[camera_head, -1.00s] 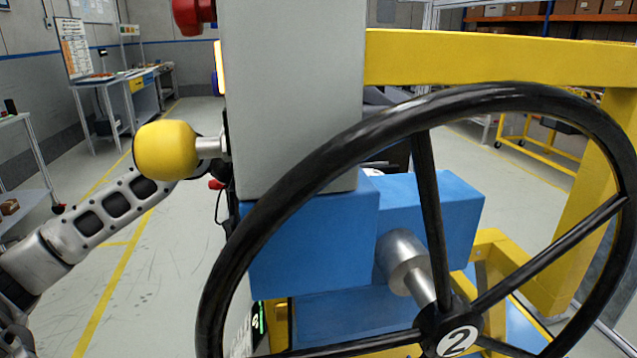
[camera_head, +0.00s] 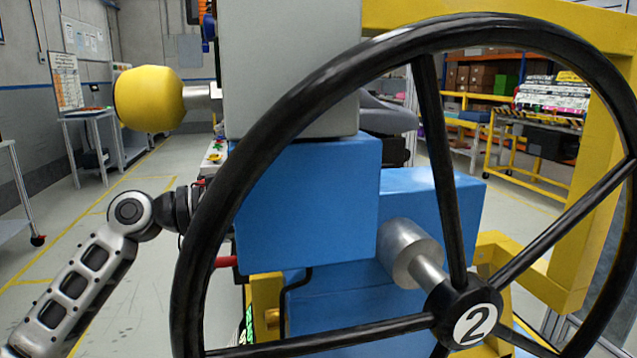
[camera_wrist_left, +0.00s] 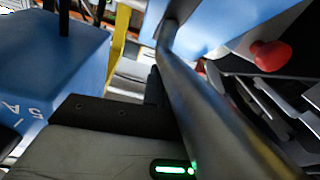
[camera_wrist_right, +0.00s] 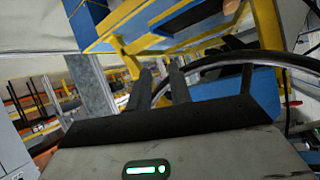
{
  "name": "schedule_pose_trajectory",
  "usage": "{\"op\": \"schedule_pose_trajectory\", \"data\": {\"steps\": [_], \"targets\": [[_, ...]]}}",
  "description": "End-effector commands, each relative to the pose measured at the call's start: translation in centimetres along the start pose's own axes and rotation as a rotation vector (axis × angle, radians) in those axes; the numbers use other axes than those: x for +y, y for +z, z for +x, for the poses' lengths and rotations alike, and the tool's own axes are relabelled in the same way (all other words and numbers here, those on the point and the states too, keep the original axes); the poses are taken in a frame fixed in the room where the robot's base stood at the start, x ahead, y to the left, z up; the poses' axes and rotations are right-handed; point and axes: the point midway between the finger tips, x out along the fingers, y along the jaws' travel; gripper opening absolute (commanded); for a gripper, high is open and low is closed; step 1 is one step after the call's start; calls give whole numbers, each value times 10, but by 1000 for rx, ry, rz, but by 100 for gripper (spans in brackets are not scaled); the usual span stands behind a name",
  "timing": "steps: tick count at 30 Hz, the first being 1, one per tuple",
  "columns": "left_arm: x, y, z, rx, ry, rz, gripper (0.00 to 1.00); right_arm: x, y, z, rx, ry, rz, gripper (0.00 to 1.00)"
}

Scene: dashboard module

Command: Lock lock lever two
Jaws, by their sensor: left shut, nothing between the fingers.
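A red-ended lever (camera_head: 225,262) shows beside the blue block, behind the left rim of the black handwheel (camera_head: 437,50) marked 2; I cannot tell whether it is lock lever two. A red knob (camera_wrist_left: 270,55) shows at upper right in the left wrist view. My left arm comes in from the left, with its wrist at the wheel's left rim; its fingertips are hidden there. In the left wrist view my left gripper (camera_wrist_left: 155,88) is shut and empty, close to a dark curved bar. My right gripper (camera_wrist_right: 160,85) is open and empty in the right wrist view.
A yellow ball knob (camera_head: 150,98) sticks out left of the grey column (camera_head: 290,70). A blue block (camera_head: 308,205) and a metal shaft (camera_head: 410,250) are behind the wheel. A yellow frame (camera_head: 590,200) stands at right. Open floor lies at left.

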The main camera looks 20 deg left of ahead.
Motion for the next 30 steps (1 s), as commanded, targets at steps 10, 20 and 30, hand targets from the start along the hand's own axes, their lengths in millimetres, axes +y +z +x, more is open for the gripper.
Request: {"op": "schedule_pose_trajectory", "data": {"steps": [10,20,30], "targets": [[0,4,0,-7,2,-4,0,-1,-3,-1,7,-4,-7,21],[0,1,0,-7,1,-4,0,-1,-1,-2,0,-4,-5,21],[1,-32,-8,-2,-9,-3,0,-2,0,-5,-33,-4,12,21]]}}
